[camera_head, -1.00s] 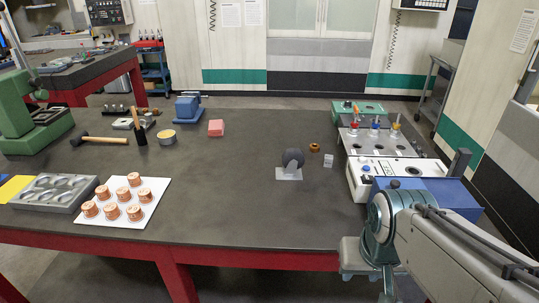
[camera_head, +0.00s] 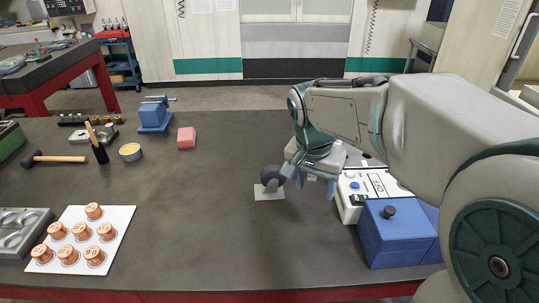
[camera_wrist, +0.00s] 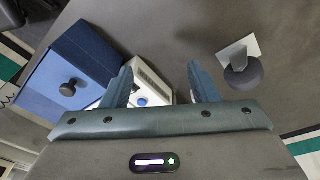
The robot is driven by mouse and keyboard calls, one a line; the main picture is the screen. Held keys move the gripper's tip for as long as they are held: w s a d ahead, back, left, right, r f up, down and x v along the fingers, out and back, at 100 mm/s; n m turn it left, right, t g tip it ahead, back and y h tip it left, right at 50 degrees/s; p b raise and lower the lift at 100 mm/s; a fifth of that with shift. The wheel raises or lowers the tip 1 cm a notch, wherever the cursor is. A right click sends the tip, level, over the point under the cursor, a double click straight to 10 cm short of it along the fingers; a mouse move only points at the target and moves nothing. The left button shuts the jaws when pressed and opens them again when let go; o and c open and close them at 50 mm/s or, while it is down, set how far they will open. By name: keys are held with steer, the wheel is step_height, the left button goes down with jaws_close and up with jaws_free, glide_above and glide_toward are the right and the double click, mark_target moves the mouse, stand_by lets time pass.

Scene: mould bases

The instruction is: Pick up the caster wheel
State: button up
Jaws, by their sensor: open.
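The caster wheel (camera_head: 271,177) is dark grey with a pale metal plate (camera_head: 268,192), and it sits on the dark table toward the right of the middle. In the wrist view the caster wheel (camera_wrist: 243,74) lies at the upper right, with its plate (camera_wrist: 238,48) above it. My gripper (camera_head: 315,185) is just right of the wheel in the head view and above the table. In the wrist view my gripper (camera_wrist: 160,82) is open, its two fingers apart with nothing held between them. The wheel is outside the fingers, beyond the right one.
A blue box with a black knob (camera_head: 395,235) and a white device (camera_head: 352,192) stand to the right. Copper pieces on a white board (camera_head: 118,222), a hammer (camera_head: 55,158), a pink block (camera_head: 186,138) and a blue vise (camera_head: 155,115) are leftward. The table's middle is clear.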

steer(key=w+a+r+m+h+p, duration=0.1)
steer(key=w+a+r+m+p, duration=0.1)
steer(key=w+a+m, duration=0.5)
steer(key=m+g+h+p, duration=0.1)
steer(key=m+h+p, duration=0.1)
steer(key=m, duration=0.2)
glide_toward(270, 167)
steer(key=x, duration=0.4)
steer(key=p+x, duration=0.1)
steer(key=x, duration=0.2)
steer(key=shift+d+f, duration=0.25)
steer(key=shift+d, duration=0.1)
steer(key=shift+p+x, duration=1.35)
steer(key=shift+x, duration=1.3)
steer(key=shift+s+a, duration=0.1)
steer(key=shift+a, duration=0.1)
jaws_close()
